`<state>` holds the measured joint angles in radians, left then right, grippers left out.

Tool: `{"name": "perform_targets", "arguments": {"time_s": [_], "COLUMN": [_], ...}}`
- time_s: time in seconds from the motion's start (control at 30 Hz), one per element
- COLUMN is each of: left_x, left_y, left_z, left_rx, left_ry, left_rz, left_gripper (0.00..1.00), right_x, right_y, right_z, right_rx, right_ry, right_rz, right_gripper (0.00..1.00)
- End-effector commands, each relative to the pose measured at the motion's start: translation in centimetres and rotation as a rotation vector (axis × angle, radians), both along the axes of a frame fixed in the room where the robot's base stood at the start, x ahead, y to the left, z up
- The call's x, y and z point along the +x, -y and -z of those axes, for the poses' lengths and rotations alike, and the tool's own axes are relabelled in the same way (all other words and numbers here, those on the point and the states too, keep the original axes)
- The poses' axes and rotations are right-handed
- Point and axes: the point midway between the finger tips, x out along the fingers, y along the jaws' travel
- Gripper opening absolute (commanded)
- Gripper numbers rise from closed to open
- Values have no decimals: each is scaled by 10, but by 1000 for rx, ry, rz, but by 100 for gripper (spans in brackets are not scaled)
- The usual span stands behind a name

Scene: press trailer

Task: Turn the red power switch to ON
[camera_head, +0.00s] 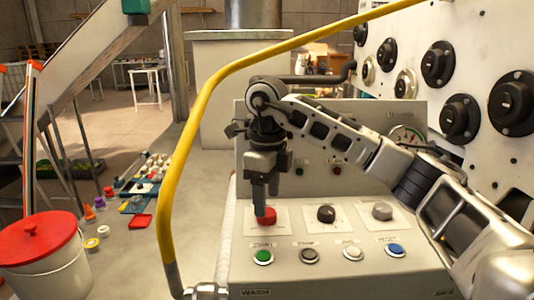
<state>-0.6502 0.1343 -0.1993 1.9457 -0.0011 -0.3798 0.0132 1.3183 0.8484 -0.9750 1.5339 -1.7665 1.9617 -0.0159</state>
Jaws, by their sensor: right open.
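The red power switch (266,216) is a red rotary knob on a white plate at the left of the panel's upper row. My right gripper (261,210) points down at it, and its fingertips are at the knob, covering part of it. The jaws are open, seen nearly edge-on, so I cannot tell whether a finger touches the knob. The switch's position and its labels are too small to read. My left gripper is not in view.
The control panel (330,275) also has a black knob (326,214), a grey knob (382,211) and several push buttons below. A yellow rail (182,160) curves along its left side. A white bucket with a red lid (40,238) stands at the lower left.

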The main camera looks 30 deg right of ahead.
Motion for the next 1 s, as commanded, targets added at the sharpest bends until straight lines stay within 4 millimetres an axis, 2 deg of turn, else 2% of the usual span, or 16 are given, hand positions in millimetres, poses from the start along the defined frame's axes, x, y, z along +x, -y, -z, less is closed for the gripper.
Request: {"name": "perform_targets", "arguments": {"time_s": [0.07, 0.2, 0.3, 0.5, 0.7, 1.0], "left_x": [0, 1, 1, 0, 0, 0], "left_y": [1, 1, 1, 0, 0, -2], "left_z": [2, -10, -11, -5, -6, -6], "left_rx": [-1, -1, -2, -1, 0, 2], "left_ry": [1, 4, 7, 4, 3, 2], "left_rz": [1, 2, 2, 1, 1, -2], "left_gripper": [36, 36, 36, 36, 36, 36], "right_x": [1, 1, 1, 0, 0, 0], "right_y": [-1, 1, 1, 0, 0, 0], "right_z": [-20, -60, -81, -109, -126, -129], "right_rx": [1, -1, -2, -2, 0, 1], "right_ry": [7, 8, 8, 6, 3, 1], "right_rz": [0, 3, 3, 3, 2, 1], "right_gripper": [59, 59, 59, 59, 59, 59]}}
